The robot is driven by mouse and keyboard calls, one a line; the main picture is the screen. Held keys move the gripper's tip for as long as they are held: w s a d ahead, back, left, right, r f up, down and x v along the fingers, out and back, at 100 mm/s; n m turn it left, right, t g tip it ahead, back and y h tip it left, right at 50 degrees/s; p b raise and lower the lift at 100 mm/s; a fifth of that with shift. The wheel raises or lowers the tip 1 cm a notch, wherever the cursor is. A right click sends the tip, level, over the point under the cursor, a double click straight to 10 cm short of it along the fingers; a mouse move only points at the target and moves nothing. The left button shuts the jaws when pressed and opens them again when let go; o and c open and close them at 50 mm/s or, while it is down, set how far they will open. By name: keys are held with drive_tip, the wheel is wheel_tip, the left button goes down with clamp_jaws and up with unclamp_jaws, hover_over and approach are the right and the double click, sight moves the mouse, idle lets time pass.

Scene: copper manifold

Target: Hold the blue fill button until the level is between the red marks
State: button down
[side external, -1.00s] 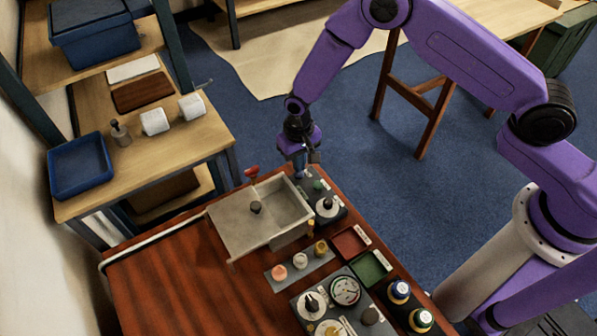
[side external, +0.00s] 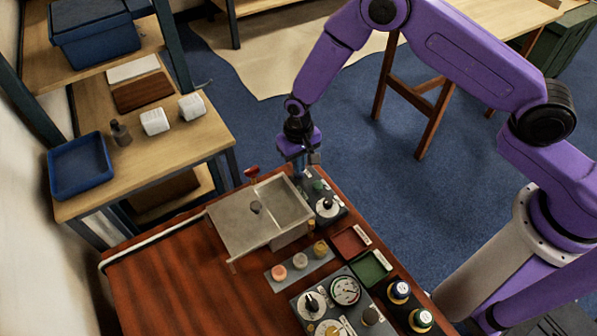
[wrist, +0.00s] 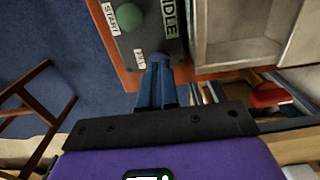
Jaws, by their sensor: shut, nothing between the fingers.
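My gripper (side external: 300,172) is shut and empty, pointing down at the far end of a dark control panel (side external: 332,212). In the wrist view its blue fingertips (wrist: 158,72) meet at the blue button (wrist: 159,58), beside a small white label. The fingertips overlap the button's near side; I cannot tell whether it is pressed down. The green button (wrist: 141,19) marked START and an IDLE plate (wrist: 171,18) are farther along the panel. No level or red marks can be made out in either view.
A grey basin (side external: 238,250) stands beside the panel, with a red-topped part (side external: 252,172) at its far corner. Gauges, knobs and bottles crowd the bench's near right. The left of the wooden bench (side external: 165,290) is clear.

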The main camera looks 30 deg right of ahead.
drive_tip(key=shift+f, duration=0.95)
idle(7.0)
